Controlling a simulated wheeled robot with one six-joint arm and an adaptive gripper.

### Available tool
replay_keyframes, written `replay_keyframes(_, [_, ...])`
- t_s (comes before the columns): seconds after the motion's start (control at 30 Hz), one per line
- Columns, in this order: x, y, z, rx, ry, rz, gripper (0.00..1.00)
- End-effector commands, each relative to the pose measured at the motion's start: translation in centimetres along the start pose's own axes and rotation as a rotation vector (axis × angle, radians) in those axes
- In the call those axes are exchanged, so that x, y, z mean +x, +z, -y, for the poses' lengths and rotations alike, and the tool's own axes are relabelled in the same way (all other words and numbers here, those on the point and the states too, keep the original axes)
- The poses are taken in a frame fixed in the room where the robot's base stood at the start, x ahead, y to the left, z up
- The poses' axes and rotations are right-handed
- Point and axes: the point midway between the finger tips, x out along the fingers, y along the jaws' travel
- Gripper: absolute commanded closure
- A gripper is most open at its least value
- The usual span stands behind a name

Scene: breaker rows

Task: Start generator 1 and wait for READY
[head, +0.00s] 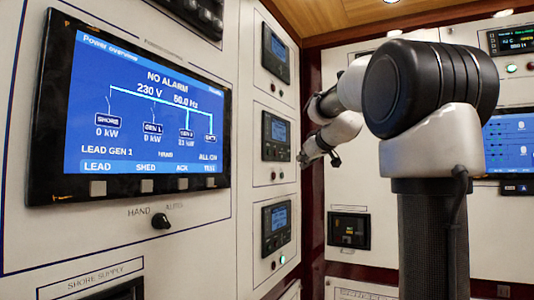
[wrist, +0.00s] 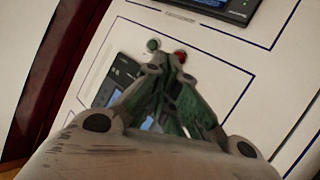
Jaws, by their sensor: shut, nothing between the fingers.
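My gripper (head: 305,160) is shut and empty in front of the panel's right side, near the middle controller (head: 275,137). In the wrist view my gripper (wrist: 168,63) has its fingertips close to a green button (wrist: 153,45) and a red button (wrist: 180,57); I cannot tell whether they touch. Behind the fingers is a controller with a small screen (wrist: 122,90), partly hidden. The large power overview screen (head: 145,110) reads NO ALARM, 230 V and 50.0 Hz, with GEN 1 at 0 kW. No READY text is legible.
Other controllers sit above (head: 275,52) and below (head: 276,228) the middle one. A HAND/AUTO knob (head: 161,222) is under the large screen. A black panel unit (head: 349,230) and a blue screen (head: 510,143) are on the back wall.

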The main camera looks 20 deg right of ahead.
Motion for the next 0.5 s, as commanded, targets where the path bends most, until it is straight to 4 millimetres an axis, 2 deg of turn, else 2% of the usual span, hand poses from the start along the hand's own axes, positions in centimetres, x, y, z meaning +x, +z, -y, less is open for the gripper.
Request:
replay_keyframes(0.03, [-0.2, -0.9, -0.3, -0.026, 0.011, -0.022, 1.0])
replay_keyframes(0.13, [-0.3, -1.9, -0.7, -0.093, 0.033, -0.055, 1.0])
replay_keyframes(0.3, [-0.3, -2.1, -1.0, -0.174, 0.049, -0.065, 1.0])
replay_keyframes(0.5, [-0.3, -2.1, -1.0, -0.185, 0.048, -0.063, 1.0])
